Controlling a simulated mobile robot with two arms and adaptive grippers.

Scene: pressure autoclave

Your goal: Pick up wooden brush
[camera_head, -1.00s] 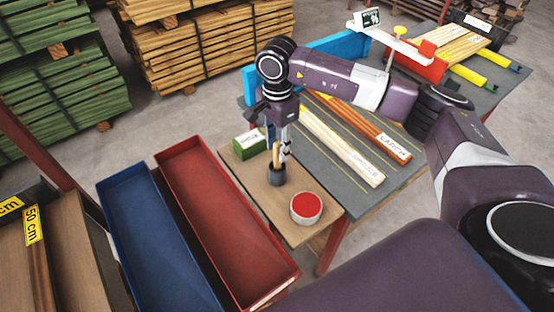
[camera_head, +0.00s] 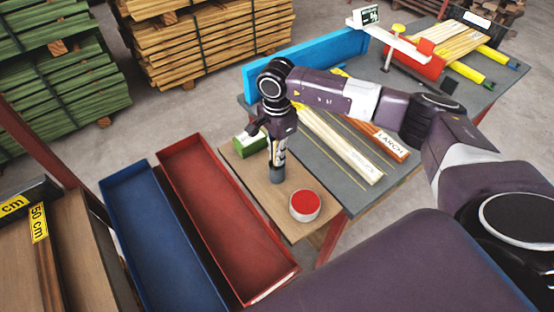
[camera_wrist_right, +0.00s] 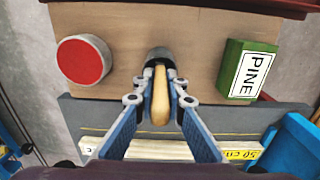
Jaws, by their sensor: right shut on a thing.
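The wooden brush (camera_wrist_right: 160,98) has a light wood handle that stands up from a dark cup (camera_wrist_right: 160,56) in the right wrist view. In the head view the cup (camera_head: 277,174) stands on the brown board, and my gripper hides the brush. My right gripper (camera_head: 277,160) points down just over the cup. In the right wrist view its fingers (camera_wrist_right: 160,86) lie on both sides of the handle, shut on it. The brush's lower end is hidden in the cup. My left gripper is not in view.
A round red-topped tin (camera_head: 305,205) and a green box (camera_head: 250,144), labelled PINE in the wrist view, stand near the cup. Red (camera_head: 225,215) and blue (camera_head: 150,235) trays lie to the left. Labelled wood strips (camera_head: 340,147) lie behind on the grey table.

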